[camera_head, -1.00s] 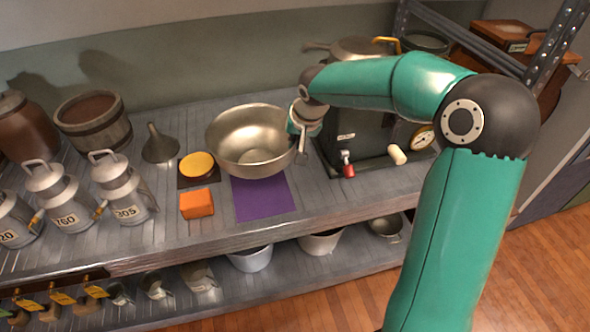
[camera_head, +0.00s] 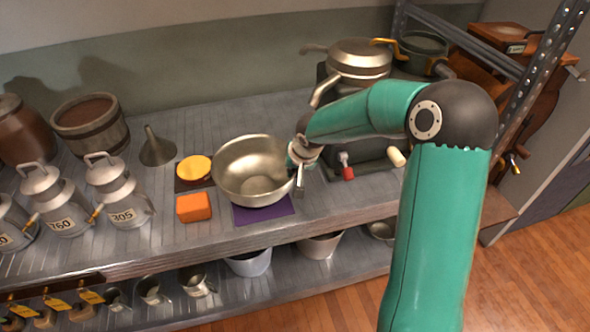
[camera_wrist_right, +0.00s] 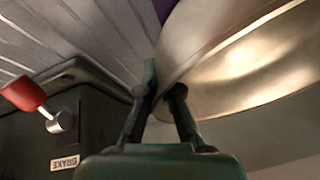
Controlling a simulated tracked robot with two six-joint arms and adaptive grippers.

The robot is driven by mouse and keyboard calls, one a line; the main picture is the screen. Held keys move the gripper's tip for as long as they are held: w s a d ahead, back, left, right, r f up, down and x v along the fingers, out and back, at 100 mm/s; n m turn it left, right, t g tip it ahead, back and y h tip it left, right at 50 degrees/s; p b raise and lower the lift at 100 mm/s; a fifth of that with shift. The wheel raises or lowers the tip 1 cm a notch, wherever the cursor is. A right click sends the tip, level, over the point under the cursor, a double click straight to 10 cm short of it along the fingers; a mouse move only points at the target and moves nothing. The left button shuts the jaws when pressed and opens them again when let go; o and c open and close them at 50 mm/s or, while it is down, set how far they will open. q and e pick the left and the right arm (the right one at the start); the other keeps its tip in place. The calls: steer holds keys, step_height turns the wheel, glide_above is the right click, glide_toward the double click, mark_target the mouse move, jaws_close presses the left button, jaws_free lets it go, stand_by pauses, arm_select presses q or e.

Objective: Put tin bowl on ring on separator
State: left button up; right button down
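The tin bowl (camera_head: 255,172) is a wide shiny metal bowl, upright over the purple mat (camera_head: 265,213) on the shelf top. I cannot tell whether it touches the mat. My right gripper (camera_head: 299,176) is at the bowl's right rim. In the right wrist view the bowl (camera_wrist_right: 245,70) shows large and my fingers (camera_wrist_right: 163,92) pinch its edge. The dark machine (camera_head: 382,170) to the right, which looks like the separator, has a red-handled lever and a BRAKE label. A metal pan-like top (camera_head: 360,60) stands above it; I cannot make out the ring. My left gripper is not in view.
An orange block (camera_head: 194,207) and a yellow disc (camera_head: 194,168) on a dark mat lie just left of the bowl. A funnel (camera_head: 156,150), numbered cans (camera_head: 117,195) and a wooden tub (camera_head: 92,126) stand further left. A metal upright (camera_head: 540,95) rises at the right.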

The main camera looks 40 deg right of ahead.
steer(key=c, duration=1.3)
jaws_free()
